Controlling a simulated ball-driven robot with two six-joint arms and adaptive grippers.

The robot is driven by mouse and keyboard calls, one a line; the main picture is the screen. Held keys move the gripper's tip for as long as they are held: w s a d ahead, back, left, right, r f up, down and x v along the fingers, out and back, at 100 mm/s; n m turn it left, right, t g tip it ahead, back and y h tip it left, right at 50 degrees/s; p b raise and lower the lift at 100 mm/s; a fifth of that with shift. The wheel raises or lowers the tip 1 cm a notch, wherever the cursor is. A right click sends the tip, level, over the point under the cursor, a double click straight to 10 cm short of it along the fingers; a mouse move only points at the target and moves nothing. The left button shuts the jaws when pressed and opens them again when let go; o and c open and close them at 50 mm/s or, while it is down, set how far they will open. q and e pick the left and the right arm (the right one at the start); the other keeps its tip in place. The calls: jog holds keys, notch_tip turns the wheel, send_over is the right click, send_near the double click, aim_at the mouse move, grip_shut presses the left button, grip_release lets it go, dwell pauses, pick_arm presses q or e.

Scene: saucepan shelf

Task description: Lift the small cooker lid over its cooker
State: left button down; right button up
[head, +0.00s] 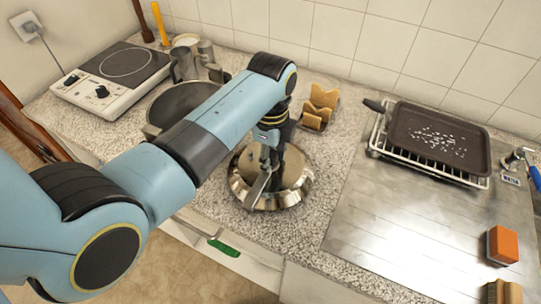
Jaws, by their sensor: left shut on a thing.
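A round steel lid (290,172) with a shiny rim sits under my left gripper, near the front of the speckled counter. My left gripper (267,168) points down over the middle of the lid and is shut on it, likely at its handle, which the fingers hide. The polished metal edge (270,202) around the lid is visible, but I cannot tell whether it belongs to the lid or to a cooker beneath. My right gripper is not in view.
A hot plate (115,75) and metal jugs (187,65) stand at the back left. A wooden holder (320,105) is behind the lid. A dark pan (435,138) on a rack, an orange sponge (502,245) and a brush are to the right. The metal surface (400,230) is mostly clear.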

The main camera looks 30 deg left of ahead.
pick_arm(q)
jog(key=shift+r+p, duration=0.7)
jog(key=shift+r, duration=1.1)
